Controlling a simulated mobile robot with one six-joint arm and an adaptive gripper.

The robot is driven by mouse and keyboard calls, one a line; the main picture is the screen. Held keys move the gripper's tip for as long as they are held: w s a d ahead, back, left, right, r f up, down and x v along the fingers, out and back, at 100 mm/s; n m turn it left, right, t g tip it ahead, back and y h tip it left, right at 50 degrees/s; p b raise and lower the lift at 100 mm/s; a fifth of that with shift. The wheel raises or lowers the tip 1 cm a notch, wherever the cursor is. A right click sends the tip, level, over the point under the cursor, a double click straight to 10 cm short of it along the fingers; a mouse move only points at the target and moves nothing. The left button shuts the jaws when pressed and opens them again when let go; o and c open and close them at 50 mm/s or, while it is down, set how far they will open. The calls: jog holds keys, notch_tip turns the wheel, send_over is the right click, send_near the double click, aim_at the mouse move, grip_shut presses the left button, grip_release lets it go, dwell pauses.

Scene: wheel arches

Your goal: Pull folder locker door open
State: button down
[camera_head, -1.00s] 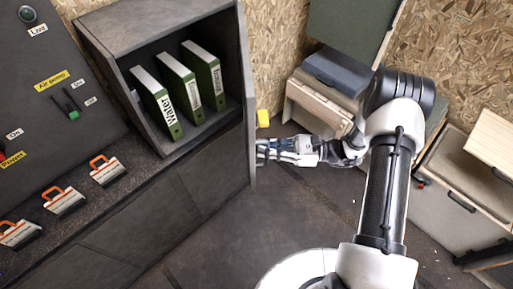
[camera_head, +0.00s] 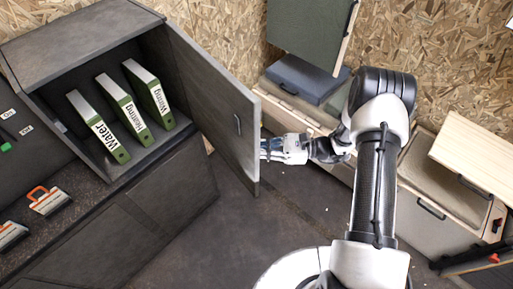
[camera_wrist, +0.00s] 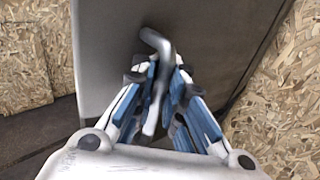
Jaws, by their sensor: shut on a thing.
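The folder locker (camera_head: 85,45) is a dark grey cabinet at the left in the head view. Its door (camera_head: 205,90) stands wide open, swung out to the right. In the wrist view my gripper (camera_wrist: 163,80) is shut on a bent grey bar handle (camera_wrist: 156,42) on the other door face (camera_wrist: 110,50).
Inside the locker stand green folders labelled Water (camera_head: 98,126), Heating (camera_head: 124,104) and Wiring (camera_head: 150,88). Drawers and boxes (camera_head: 415,205) stand to the right behind my arm. Floor is clear below the door (camera_head: 235,215).

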jog(key=shift+s+f, duration=0.15)
jog(key=shift+s, duration=0.05)
jog(key=c, duration=1.9)
grip_release()
jog(key=shift+d, duration=0.15)
jog(key=shift+o, duration=1.2)
jog(key=shift+w, duration=0.1)
jog(key=d, duration=1.2)
jog(key=shift+s, duration=0.2)
jog(key=shift+r, duration=0.2)
